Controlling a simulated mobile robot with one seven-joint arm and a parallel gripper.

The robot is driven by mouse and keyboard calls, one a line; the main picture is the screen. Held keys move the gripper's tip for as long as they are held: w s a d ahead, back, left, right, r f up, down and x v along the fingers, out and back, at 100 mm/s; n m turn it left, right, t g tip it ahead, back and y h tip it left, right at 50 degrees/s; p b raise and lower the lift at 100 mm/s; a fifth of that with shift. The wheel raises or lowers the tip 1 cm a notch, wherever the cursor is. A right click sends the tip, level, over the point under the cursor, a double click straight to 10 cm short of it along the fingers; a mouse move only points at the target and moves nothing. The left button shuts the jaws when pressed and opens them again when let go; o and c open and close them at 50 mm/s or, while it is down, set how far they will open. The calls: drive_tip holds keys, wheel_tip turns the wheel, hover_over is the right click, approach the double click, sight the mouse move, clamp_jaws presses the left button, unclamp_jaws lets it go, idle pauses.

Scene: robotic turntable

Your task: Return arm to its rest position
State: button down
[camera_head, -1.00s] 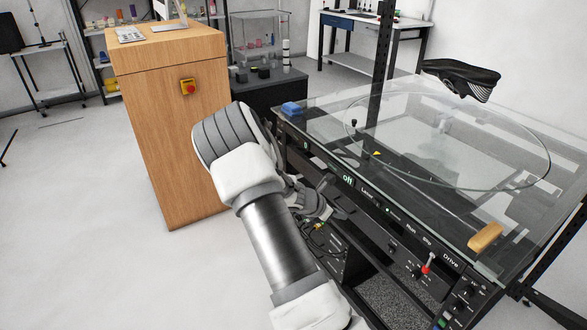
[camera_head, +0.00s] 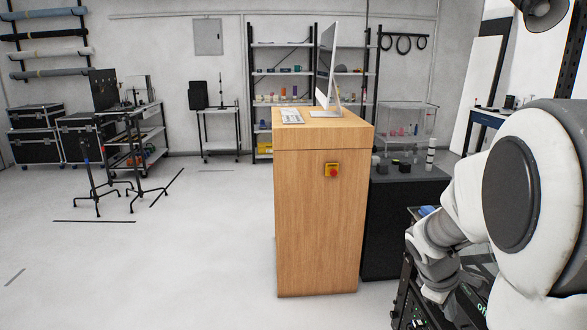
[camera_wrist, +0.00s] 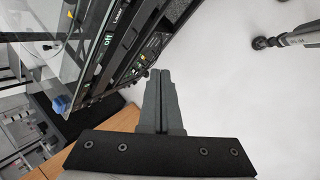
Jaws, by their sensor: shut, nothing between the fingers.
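My gripper (camera_wrist: 160,76) shows in the wrist view with its two grey fingers together and nothing between them. It points over bare pale floor beside the black control panel (camera_wrist: 128,45) of the turntable machine. In the head view my arm fills the right side, folded in front of the machine, and I cannot make out the gripper there. Only a corner of the machine's black front (camera_head: 412,298) shows below the arm. A blue object (camera_wrist: 60,103) sits at the machine's glass edge; it also shows in the head view (camera_head: 427,211).
A wooden cabinet (camera_head: 315,225) with a monitor (camera_head: 326,66), keyboard and red button stands left of my arm. A dark low cabinet (camera_head: 400,230) is behind it. Stands (camera_head: 135,165) and black cases are farther left. The floor at left is open.

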drive_tip(key=s+a+r+m+t+y+p, duration=0.3)
drive_tip(key=s+a+r+m, duration=0.4)
drive_tip(key=s+a+r, duration=0.9)
drive_tip(key=shift+s+a+r+m+t+y+p, duration=0.35)
drive_tip(key=shift+s+a+y+p, duration=0.4)
drive_tip(key=shift+y, duration=0.35)
